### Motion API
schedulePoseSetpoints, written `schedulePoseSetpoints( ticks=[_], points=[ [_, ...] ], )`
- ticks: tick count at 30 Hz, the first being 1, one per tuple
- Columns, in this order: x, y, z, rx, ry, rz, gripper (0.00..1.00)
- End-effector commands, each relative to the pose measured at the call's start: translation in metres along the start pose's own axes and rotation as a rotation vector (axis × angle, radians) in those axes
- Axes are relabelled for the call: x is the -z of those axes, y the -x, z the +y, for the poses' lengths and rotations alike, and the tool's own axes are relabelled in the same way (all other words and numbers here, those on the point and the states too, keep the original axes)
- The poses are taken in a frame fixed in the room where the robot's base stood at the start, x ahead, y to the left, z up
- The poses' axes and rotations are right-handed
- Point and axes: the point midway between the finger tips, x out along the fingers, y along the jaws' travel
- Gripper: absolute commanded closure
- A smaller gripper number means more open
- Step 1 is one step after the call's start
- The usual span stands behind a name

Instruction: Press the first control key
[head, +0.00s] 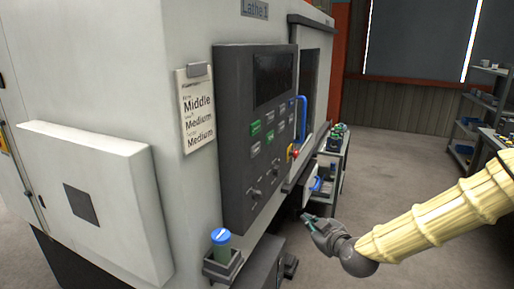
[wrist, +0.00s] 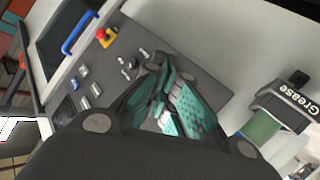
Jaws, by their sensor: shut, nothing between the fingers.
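The dark control panel (head: 233,160) is on the front of the machine marked Lathe 1, with a dark screen (head: 272,78) above rows of small green and pale keys (head: 255,127). Several keys (wrist: 83,71) also show in the wrist view, left of the fingers. I cannot tell from the markings which key is first. My gripper (head: 307,217) is shut and empty, to the right of the panel's lower part and apart from it in the head view. In the wrist view its teal-padded fingers (wrist: 166,74) cover part of the panel.
A red and yellow stop button (head: 293,152) and a blue door handle (head: 302,117) are right of the keys. A grease can (head: 221,246) stands in a holder below the panel. A note (head: 198,115) hangs left.

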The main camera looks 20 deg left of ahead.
Motion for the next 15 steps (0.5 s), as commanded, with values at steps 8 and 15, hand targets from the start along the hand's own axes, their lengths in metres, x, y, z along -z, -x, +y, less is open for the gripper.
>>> schedulePoseSetpoints(
  ticks=[8,15],
  points=[
    [0.136,0.0,0.061,-0.107,0.214,0.193,1.0],
    [0.215,0.011,0.094,-0.187,0.341,0.296,1.0]
  ],
)
